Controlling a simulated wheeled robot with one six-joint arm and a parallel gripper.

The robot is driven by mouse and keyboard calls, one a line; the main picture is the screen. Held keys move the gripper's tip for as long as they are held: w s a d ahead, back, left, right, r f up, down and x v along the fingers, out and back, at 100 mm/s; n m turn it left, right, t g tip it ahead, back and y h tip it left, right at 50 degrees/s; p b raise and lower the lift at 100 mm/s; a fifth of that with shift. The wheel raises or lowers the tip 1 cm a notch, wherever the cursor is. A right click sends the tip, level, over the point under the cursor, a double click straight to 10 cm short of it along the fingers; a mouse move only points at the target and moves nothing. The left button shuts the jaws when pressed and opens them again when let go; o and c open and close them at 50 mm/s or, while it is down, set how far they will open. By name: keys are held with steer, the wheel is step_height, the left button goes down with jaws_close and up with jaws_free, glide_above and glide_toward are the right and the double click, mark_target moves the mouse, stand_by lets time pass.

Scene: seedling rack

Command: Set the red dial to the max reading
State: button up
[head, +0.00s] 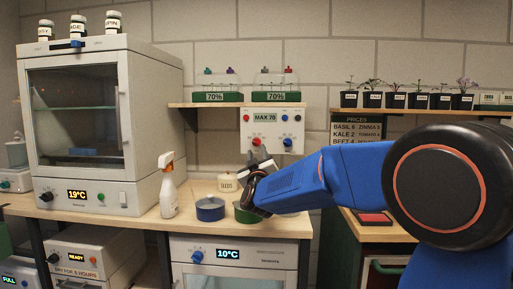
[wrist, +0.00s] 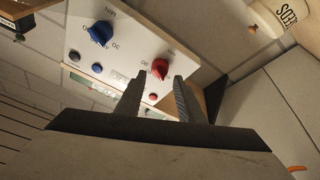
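The red dial (head: 256,141) is on the lower left of a white wall panel (head: 275,149) under a sign reading MAX 70. In the wrist view the red dial (wrist: 160,68) shows just beyond and between my fingertips, with small markings around it. Its exact setting is too small to read. My gripper (head: 258,165) is below and close in front of the dial in the head view. In the wrist view my gripper (wrist: 159,80) is open with nothing between its fingers. Whether a finger touches the dial I cannot tell.
A blue dial (wrist: 102,34) sits beside the red one, and a red button (wrist: 153,97) and a blue button (wrist: 97,67) are on the same panel. A white seed pot (head: 227,183), a blue bowl (head: 210,208) and a spray bottle (head: 168,188) stand on the bench below.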

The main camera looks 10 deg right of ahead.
mark_target(256, 144)
steer(key=x, duration=0.5)
steer(key=shift+w+r, duration=0.15)
steer(key=shift+w, duration=0.15)
steer(key=c, duration=0.8)
